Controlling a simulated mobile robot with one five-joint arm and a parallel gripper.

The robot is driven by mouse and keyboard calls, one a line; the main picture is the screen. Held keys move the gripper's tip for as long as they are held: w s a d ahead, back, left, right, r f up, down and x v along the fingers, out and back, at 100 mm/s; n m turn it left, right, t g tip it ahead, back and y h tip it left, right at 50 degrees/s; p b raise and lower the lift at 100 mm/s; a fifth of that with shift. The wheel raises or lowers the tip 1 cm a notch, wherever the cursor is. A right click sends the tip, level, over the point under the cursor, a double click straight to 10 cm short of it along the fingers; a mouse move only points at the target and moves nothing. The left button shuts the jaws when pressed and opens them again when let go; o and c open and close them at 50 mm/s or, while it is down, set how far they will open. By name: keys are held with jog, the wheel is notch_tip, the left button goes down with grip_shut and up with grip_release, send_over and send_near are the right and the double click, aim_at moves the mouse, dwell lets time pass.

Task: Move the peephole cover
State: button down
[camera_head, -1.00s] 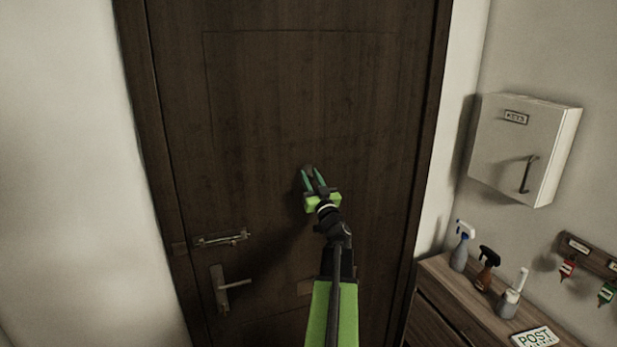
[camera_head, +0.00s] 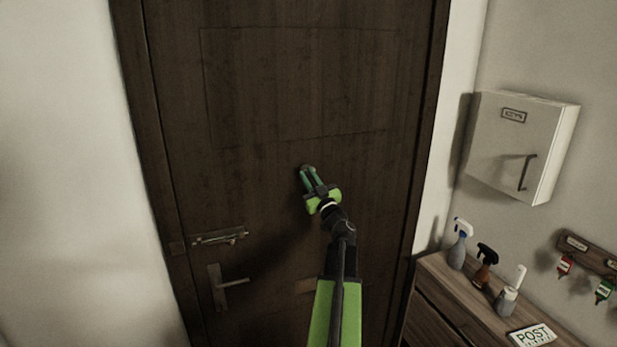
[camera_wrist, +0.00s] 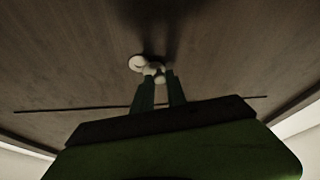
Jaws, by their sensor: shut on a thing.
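The dark wooden door (camera_head: 290,80) fills the middle of the head view. My gripper (camera_head: 307,172) reaches to the door's face near its middle, and its green fingers are close together. In the wrist view, the fingertips (camera_wrist: 158,78) are shut on a small pale piece at the peephole, which I take to be the peephole cover (camera_wrist: 160,70). A pale round part (camera_wrist: 137,63) shows just left of the fingertips against the door. In the head view my fingers mostly hide the cover, and its exact position over the peephole cannot be told.
A door latch (camera_head: 220,236) and a lever handle (camera_head: 230,285) are on the door's lower left. A white key box (camera_head: 520,145) hangs on the right wall.

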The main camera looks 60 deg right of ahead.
jog(key=shift+s+d+f+n+g+y+p, duration=0.2)
jog(key=shift+s+d+n+y+p, duration=0.55)
jog(key=shift+n, duration=1.9)
jog(key=shift+d+f+n+g+y+p, duration=0.1)
jog(key=shift+d+f+n+y+p, duration=0.15)
jog(key=shift+n+y+p, duration=1.7)
jog(key=shift+s+d+f+n+g+y+b, duration=0.15)
jog(key=shift+s+d+n+y, duration=0.35)
jog(key=shift+n, duration=2.8)
jog(key=shift+w+a+f+y, duration=0.1)
jog(key=shift+f+y, duration=0.05)
jog(key=shift+y, duration=0.15)
jog(key=c, duration=1.3)
grip_release()
jog(key=shift+c, duration=0.2)
jog(key=b+v, duration=0.1)
jog(key=v, duration=1.6)
jog(key=shift+s, duration=0.25)
jog(key=shift+a, duration=0.1)
